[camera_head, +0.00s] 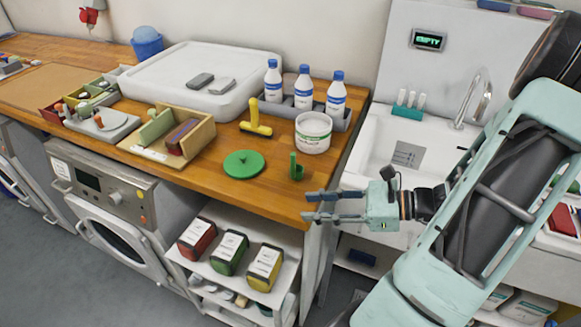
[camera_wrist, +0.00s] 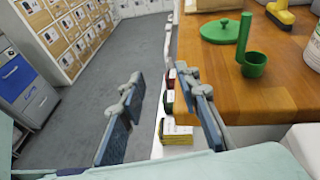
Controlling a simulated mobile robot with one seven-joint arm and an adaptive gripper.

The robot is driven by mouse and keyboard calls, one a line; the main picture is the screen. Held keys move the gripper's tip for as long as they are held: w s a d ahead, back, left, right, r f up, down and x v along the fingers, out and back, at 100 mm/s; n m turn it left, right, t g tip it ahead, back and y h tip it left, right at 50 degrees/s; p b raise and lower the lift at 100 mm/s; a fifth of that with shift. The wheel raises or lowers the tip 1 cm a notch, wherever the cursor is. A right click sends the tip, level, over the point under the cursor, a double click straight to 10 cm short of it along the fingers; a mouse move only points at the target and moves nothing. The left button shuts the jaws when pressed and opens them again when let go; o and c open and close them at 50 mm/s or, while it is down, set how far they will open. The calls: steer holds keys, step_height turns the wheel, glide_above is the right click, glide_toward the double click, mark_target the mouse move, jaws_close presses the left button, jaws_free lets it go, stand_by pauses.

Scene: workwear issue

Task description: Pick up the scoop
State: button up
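The scoop (camera_head: 296,167) is green, a small cup with an upright handle, standing on the wooden counter near its front right corner. In the wrist view the scoop (camera_wrist: 250,55) stands upright at the upper right, beyond my right finger. My gripper (camera_head: 312,206) is off the counter's right front corner, to the right of and nearer than the scoop, and not touching it. In the wrist view my gripper (camera_wrist: 165,115) has its two fingers spread wide apart with nothing held between them.
A green lid (camera_head: 244,164) lies left of the scoop. A white tub (camera_head: 313,132) stands behind it, near a yellow tool (camera_head: 256,120) and several blue-capped bottles (camera_head: 304,88). A sink (camera_head: 405,150) is to the right. Below is a shelf (camera_head: 240,285) with labelled boxes.

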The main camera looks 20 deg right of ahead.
mark_target(293, 172)
steer(key=w+d+m+t, duration=0.1)
steer(key=w+t, duration=0.1)
steer(key=w, duration=0.1)
steer(key=w+d+m+t+h, duration=0.1)
steer(key=w+m+t, duration=0.1)
steer(key=w, duration=0.2)
steer(key=w+d+m+t+h+b, duration=0.1)
steer(key=w+m+t, duration=0.1)
steer(key=w, duration=0.1)
steer(key=shift+w+d+t, duration=0.25)
steer(key=shift+t, duration=0.05)
steer(key=shift+d+p+x, duration=0.2)
steer(key=shift+p+x, duration=0.15)
steer(key=shift+x, duration=2.65)
steer(key=shift+w, duration=0.15)
steer(key=shift+c, duration=0.5)
jaws_close()
